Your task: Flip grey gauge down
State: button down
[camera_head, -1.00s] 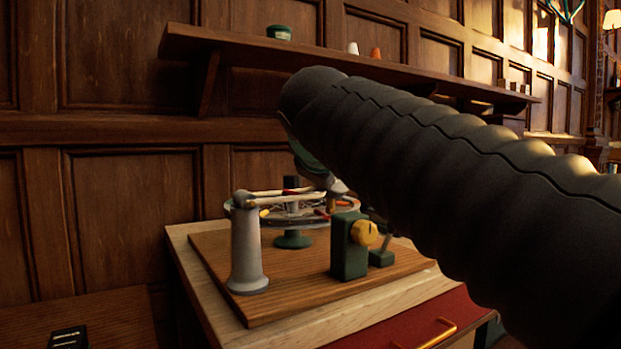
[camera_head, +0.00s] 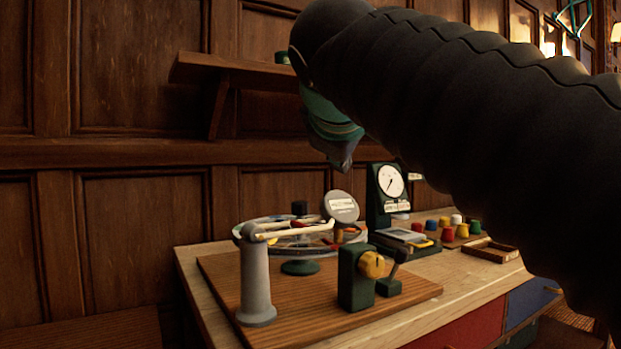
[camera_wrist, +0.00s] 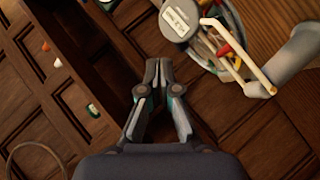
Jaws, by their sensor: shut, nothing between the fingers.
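A round grey gauge (camera_head: 341,206) with a white label stands tilted up at the right rim of a round tray of coloured pieces (camera_head: 275,224). It also shows at the top of the wrist view (camera_wrist: 180,19). My gripper (camera_head: 342,163) is above the gauge in the head view, pointing down, with a visible gap between them. In the wrist view my gripper (camera_wrist: 158,68) has its fingertips together with nothing between them, and the gauge lies beyond them, a little to the right.
A grey post (camera_head: 256,282) with a pale arm stands left of the tray. A green block with a yellow knob (camera_head: 357,277) stands in front. A green dial instrument (camera_head: 377,212) and several coloured knobs (camera_head: 461,229) are to the right. A wall shelf (camera_head: 235,72) is behind.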

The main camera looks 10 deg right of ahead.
jog(key=shift+s+d+r, duration=0.15)
jog(key=shift+s+r, duration=0.65)
jog(key=shift+s, duration=0.15)
jog(key=s+d+f+m+g+y, duration=0.1)
jog(key=s+f, duration=0.4)
jog(key=f, duration=1)
jog(key=s+d+f+m+g+y, duration=0.1)
jog(key=s+f+m+g, duration=0.2)
jog(key=f, duration=1.2)
jog(key=s+d+f+m+g+y, duration=0.1)
jog(key=s+f+m, duration=0.4)
jog(key=f, duration=1)
jog(key=shift+s+d+f+g, duration=0.15)
jog(key=shift+s+d+g, duration=0.15)
jog(key=shift+s+g, duration=0.8)
